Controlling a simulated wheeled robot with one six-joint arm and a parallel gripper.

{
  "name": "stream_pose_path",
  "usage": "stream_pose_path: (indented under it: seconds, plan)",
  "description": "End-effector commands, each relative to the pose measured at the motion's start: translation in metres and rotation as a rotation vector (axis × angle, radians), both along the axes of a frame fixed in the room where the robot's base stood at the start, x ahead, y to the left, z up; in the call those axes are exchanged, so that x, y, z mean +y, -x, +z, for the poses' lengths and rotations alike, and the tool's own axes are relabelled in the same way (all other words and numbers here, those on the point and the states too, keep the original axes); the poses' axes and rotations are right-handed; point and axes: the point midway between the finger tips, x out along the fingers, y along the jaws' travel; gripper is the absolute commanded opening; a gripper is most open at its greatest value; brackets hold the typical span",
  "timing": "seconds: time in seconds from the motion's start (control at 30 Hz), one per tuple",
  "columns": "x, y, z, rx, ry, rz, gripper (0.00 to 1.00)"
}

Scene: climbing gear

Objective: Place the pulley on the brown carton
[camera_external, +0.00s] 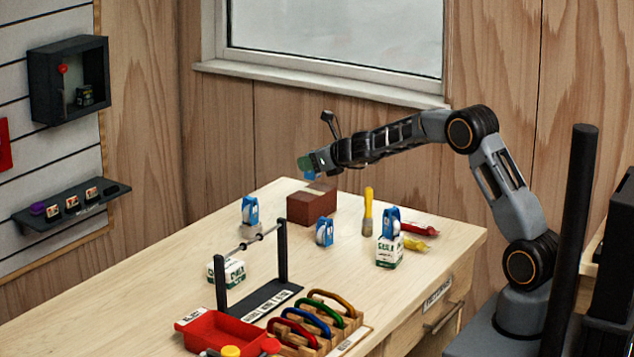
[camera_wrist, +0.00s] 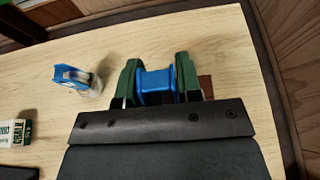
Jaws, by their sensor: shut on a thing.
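My gripper (camera_external: 314,162) is shut on a blue pulley (camera_wrist: 157,85) and holds it in the air. In the wrist view the pulley sits between the two green fingers of my gripper (camera_wrist: 157,78). In the external view only a small blue part of the pulley (camera_external: 304,163) shows at the gripper's tip. The brown carton (camera_external: 311,208) stands on the table below my gripper, with a gap between them. In the wrist view, only a small brown patch of the carton (camera_wrist: 206,87) shows beside the right finger; the rest is hidden.
A yellow-handled tool (camera_external: 368,207) stands right of the brown carton. A black rack (camera_external: 282,250), red tray (camera_external: 215,330) and carabiner holder (camera_external: 318,330) are nearer.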

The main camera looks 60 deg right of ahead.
Motion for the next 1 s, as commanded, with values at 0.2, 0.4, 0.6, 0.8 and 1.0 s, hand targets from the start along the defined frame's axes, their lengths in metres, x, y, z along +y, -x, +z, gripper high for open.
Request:
stream_pose_path:
  seconds: [0.2, 0.4, 0.6, 0.8, 1.0]
  plan:
    - [0.0, -0.003, -0.031, 0.001, -0.001, 0.001, 0.08]
    - [0.0, -0.002, -0.034, 0.0, 0.0, 0.0, 0.08]
    - [0.0, -0.002, -0.034, 0.0, 0.0, 0.0, 0.08]
    - [0.0, -0.002, -0.036, 0.001, 0.001, 0.0, 0.38]
    - [0.0, -0.002, -0.036, 0.001, 0.001, 0.0, 0.58]
